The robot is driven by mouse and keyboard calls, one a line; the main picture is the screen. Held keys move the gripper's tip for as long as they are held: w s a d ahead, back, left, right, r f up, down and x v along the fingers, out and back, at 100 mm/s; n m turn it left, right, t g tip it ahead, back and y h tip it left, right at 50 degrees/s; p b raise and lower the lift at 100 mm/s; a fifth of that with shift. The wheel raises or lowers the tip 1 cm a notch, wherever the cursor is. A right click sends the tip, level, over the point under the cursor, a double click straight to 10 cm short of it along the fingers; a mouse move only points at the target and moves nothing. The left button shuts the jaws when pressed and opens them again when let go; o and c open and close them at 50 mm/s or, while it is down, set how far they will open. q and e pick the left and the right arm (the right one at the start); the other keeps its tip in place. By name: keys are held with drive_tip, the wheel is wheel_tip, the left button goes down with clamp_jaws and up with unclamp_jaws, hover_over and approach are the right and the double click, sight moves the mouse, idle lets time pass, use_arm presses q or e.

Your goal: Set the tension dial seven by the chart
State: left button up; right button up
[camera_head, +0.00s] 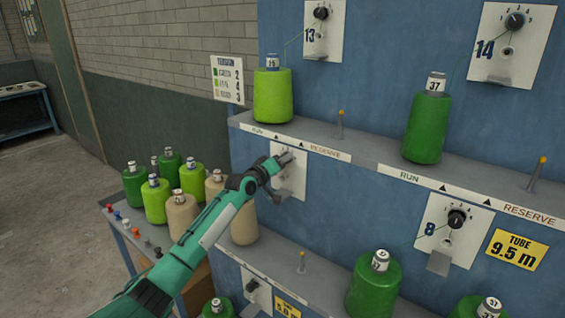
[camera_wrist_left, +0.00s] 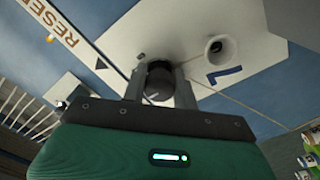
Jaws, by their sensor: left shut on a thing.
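The plate of dial seven (camera_head: 291,184) is white and sits on the blue frame under the upper shelf. My left gripper (camera_head: 286,158) is at its upper part and mostly covers the dial. In the left wrist view, the black dial (camera_wrist_left: 160,78) is between the fingers of my left gripper (camera_wrist_left: 160,92), shut on it. The white plate (camera_wrist_left: 190,35) shows an upside-down 7 and a round eyelet beside the dial. The dial's setting cannot be read. The tension chart (camera_head: 227,78) lists green 2, a light green row 4 and a beige row 3. My right gripper is not in view.
A lime cone (camera_head: 272,96) stands on the shelf above, and a beige cone (camera_head: 245,224) below, partly behind my arm. Dials 13 (camera_head: 321,13), 14 (camera_head: 515,20) and 8 (camera_head: 456,218) are nearby. A side table (camera_head: 118,222) holds several cones. The floor at left is clear.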

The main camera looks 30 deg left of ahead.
use_arm(q)
drive_tip(key=o, duration=1)
drive_tip(key=shift+s+a+b, duration=0.2)
drive_tip(key=shift+s+b, duration=0.5)
drive_tip(key=shift+s, duration=1.6)
drive_tip(key=shift+s+a+b, duration=0.15)
drive_tip(key=shift+s+b, duration=0.55)
drive_tip(key=shift+s, duration=1.6)
drive_tip(key=shift+s+a+b, duration=0.2)
drive_tip(key=shift+s+b, duration=0.5)
drive_tip(key=shift+s, duration=1.6)
